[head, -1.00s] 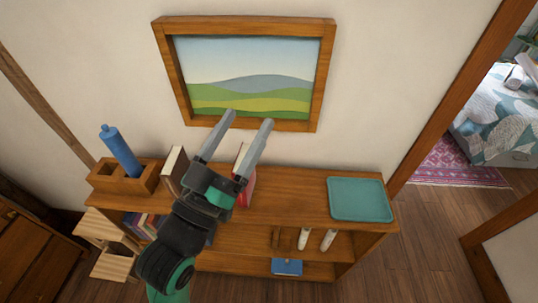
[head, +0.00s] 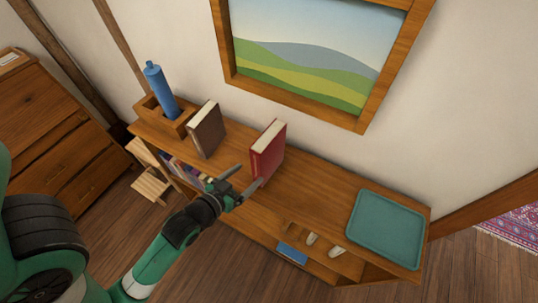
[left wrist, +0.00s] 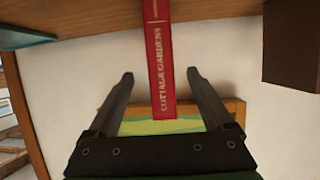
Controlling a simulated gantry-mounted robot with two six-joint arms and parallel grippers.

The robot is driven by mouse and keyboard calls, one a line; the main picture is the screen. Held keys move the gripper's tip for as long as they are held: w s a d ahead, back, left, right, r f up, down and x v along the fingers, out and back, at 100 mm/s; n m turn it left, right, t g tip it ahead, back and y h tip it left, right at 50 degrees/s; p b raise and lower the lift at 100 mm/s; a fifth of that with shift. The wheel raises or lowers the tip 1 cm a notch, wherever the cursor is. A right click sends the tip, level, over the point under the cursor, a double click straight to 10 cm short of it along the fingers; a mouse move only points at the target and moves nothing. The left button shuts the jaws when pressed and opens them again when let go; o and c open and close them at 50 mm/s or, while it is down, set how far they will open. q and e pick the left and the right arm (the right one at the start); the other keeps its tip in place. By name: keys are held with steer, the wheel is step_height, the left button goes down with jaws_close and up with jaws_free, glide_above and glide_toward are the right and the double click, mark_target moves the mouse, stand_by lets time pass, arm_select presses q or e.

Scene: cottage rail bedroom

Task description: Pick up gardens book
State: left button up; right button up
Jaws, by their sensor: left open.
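The gardens book is red and stands upright on the shelf top (head: 267,152). Its spine reads "COTTAGE GARDENS" in the left wrist view (left wrist: 161,60), where the scene appears upside down. My left gripper (head: 249,175) is open, at the front of the red book near its lower part. In the left wrist view the left gripper (left wrist: 159,78) has one finger on each side of the spine, with a gap on both sides. How deep the fingers reach along the book I cannot tell. My right gripper is not in view.
A brown book (head: 207,132) stands to the left of the red one. A wooden holder (head: 174,127) with a blue bottle (head: 160,88) is further left. A teal tray (head: 385,228) lies at the right end. A framed picture (head: 315,60) hangs behind. Shelf top between red book and tray is clear.

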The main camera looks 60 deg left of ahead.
mark_target(256, 167)
arm_select(q)
steer(key=shift+p+x, duration=0.4)
steer(key=shift+x, duration=3.1)
jaws_close()
steer(key=shift+r, duration=0.15)
